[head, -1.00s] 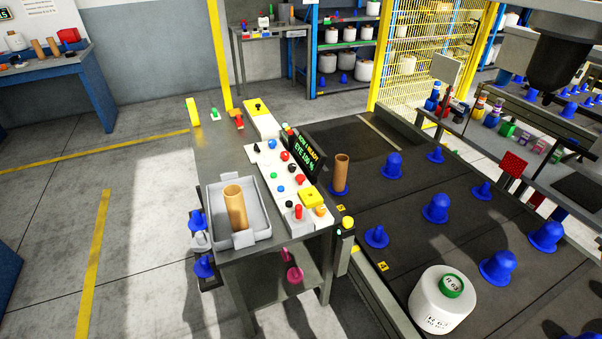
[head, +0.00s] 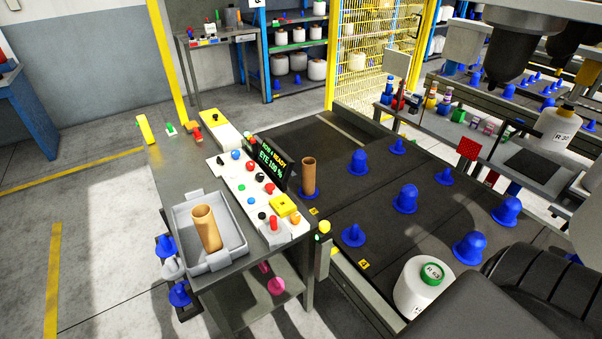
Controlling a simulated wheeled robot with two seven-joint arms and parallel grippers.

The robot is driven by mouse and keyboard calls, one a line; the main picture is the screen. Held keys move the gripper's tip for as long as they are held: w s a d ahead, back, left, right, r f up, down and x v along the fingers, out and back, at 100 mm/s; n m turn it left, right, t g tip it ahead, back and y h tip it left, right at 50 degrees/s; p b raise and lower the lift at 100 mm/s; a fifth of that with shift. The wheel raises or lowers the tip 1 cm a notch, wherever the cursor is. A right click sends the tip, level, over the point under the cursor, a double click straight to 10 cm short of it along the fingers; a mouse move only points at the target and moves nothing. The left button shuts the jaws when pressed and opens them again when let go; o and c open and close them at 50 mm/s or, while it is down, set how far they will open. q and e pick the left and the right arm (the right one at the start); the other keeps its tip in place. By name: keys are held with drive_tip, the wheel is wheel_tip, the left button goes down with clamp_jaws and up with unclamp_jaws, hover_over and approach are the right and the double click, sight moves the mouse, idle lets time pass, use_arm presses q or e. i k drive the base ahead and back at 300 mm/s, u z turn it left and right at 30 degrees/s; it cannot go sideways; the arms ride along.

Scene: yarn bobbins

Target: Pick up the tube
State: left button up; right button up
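A second brown tube (head: 308,175) stands upright on a blue peg base on the dark conveyor bed. A large dark part, probably one of my own arm links, fills the lower right corner. Neither gripper's fingers show in the head view.
A control panel (head: 245,177) with coloured buttons and a small screen (head: 271,160) lies between tray and bed. Several blue pegs (head: 406,198) stand on the bed. A white yarn bobbin (head: 423,285) with a green top stands at its front. Floor at left is clear.

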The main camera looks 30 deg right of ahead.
sight(309, 177)
drive_tip(key=i, duration=0.7)
drive_tip(key=z, duration=2.05)
